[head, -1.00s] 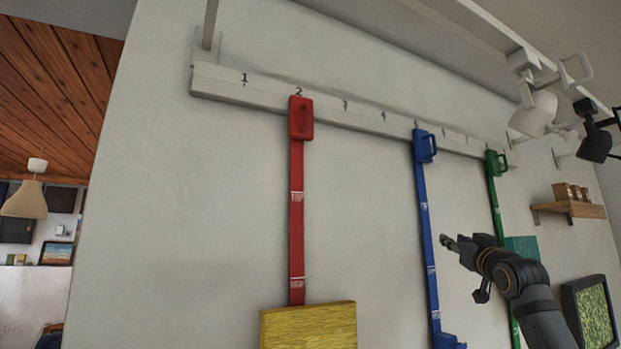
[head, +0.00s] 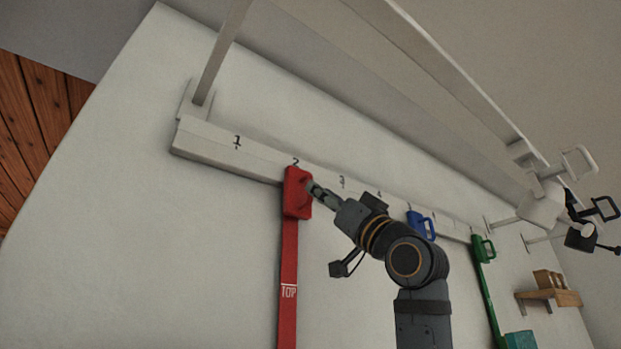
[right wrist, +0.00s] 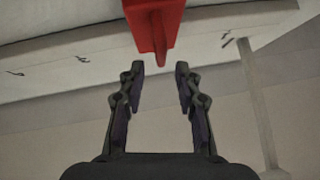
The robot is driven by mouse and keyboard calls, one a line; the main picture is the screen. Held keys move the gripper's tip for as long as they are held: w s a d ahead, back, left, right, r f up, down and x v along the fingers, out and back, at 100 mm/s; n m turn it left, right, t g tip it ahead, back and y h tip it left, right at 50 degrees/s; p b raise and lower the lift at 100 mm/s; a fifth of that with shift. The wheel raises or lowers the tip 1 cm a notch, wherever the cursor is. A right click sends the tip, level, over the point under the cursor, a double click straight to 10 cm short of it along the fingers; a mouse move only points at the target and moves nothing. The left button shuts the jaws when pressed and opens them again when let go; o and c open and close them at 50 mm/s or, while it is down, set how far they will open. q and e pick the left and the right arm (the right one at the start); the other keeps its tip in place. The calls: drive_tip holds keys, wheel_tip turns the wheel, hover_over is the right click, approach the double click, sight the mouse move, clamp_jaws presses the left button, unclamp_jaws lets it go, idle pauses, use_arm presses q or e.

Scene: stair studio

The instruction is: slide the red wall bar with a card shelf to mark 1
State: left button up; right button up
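The red wall bar (head: 290,262) hangs upright from the white rail (head: 235,163), its red top block (head: 296,180) at mark 2 (head: 295,162). Mark 1 (head: 237,142) is to its left on the rail. The bar's lower end and any card shelf are out of the head view. My right gripper (head: 318,190) is just right of the red block. In the right wrist view its fingers (right wrist: 159,68) are open and empty, with the red handle (right wrist: 157,48) straight ahead, its tip centred near the fingertip line. My left gripper is not in view.
A blue bar's handle (head: 420,225) and a green bar (head: 483,258) hang farther right on the rail. A white overhead frame (head: 390,60) with lamps (head: 541,205) juts out above. The rail left of the red block is clear.

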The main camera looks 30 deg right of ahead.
sight(309, 196)
drive_tip(key=x, duration=0.1)
drive_tip(key=p+x, duration=0.1)
drive_tip(key=x, duration=0.1)
drive_tip(key=p+x, duration=0.1)
drive_tip(key=x, duration=0.1)
drive_tip(key=shift+a, duration=0.3)
drive_tip(key=shift+w+p, duration=0.1)
drive_tip(key=shift+p, duration=0.25)
drive_tip(key=shift+d, duration=0.3)
drive_tip(key=shift+a, duration=0.15)
drive_tip(key=c, duration=0.6)
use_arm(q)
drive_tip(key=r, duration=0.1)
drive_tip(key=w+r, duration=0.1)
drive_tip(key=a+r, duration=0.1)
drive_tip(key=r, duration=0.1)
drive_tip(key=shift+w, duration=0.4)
use_arm(e)
clamp_jaws()
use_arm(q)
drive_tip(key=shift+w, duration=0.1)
